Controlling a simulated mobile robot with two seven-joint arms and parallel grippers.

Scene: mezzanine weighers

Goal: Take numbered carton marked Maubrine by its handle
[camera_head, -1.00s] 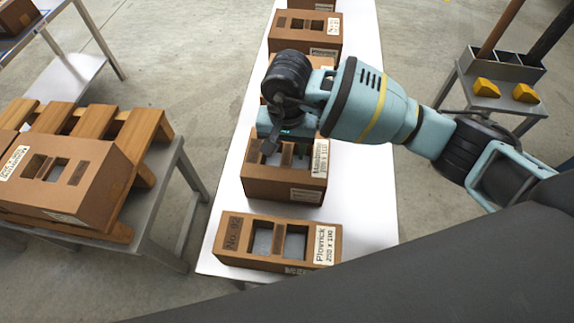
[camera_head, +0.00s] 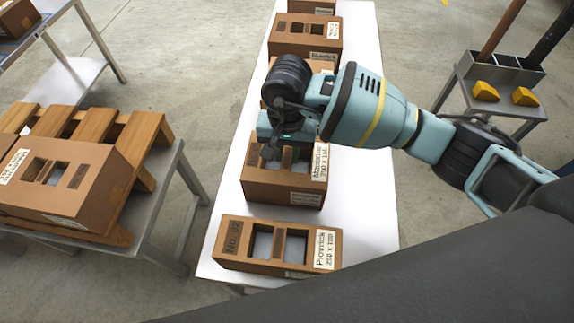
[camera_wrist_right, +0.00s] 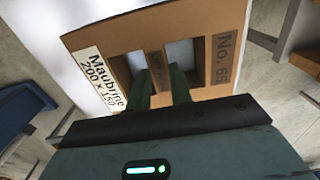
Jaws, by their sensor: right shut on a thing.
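The Maubrine carton (camera_head: 262,187) is a brown box on the long white table, with two square openings in its top and a bar between them. In the right wrist view its label (camera_wrist_right: 95,80) reads Maubrine 200 x 150, and the other end is marked No. 68 or similar. My right gripper (camera_wrist_right: 163,85) reaches down into the openings from above, one finger on each side of the middle bar (camera_wrist_right: 157,66), and is shut on this handle. The carton appears to rest on the table. The fingertips are hidden inside the openings. My left gripper is not in view.
A Plovnick carton (camera_head: 225,257) stands just in front on the white table (camera_head: 365,215); more cartons (camera_head: 331,40) stand behind. At left, another carton (camera_head: 105,205) sits on a wooden pallet (camera_head: 148,130). At right is a small stand (camera_head: 500,102) with yellow blocks.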

